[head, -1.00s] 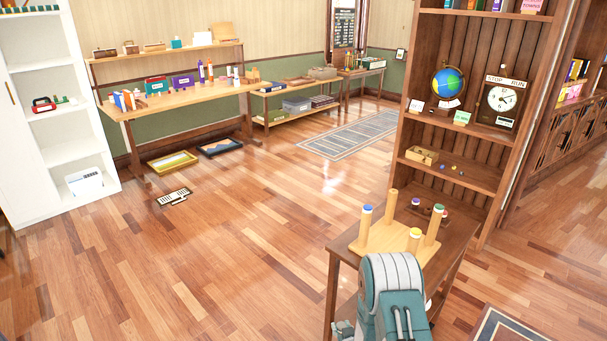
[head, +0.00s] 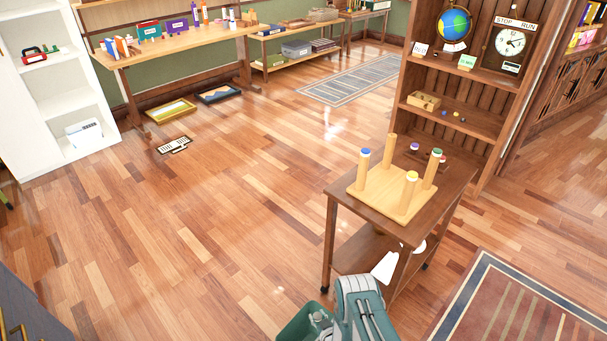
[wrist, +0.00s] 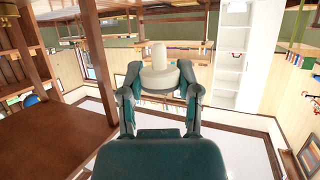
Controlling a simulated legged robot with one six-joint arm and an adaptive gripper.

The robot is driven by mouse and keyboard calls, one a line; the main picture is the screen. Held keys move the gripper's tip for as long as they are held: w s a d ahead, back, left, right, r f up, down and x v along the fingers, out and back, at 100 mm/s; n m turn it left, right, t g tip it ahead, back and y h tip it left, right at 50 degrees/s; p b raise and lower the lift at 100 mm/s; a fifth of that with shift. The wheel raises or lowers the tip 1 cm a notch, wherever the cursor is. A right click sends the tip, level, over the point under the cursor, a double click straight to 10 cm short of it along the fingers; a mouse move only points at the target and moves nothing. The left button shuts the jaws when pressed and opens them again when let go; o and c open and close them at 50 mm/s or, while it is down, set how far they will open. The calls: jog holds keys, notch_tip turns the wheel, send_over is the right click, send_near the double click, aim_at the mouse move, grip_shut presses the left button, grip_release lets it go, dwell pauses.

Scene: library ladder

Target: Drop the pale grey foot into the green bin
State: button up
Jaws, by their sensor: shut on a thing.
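The pale grey foot (wrist: 159,57), a wide round disc with a narrower stem, is in my gripper in the wrist view. My gripper (wrist: 160,81) is shut on it, with one finger against each side of the disc. Nothing else touches the foot.
A small wooden table (head: 336,190) stands beside my arm, with a pegged board (head: 372,193) and several coloured-topped pieces on it. White things (head: 386,267) show low at the table. A striped rug (head: 520,310) lies at right. The floor (head: 200,230) to the left is open.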

jog(key=f, duration=0.4)
jog(key=shift+a, duration=0.2)
jog(key=shift+d+f, duration=0.1)
jog(key=shift+f, duration=0.1)
jog(key=o, duration=0.8)
jog(key=v, duration=1.2)
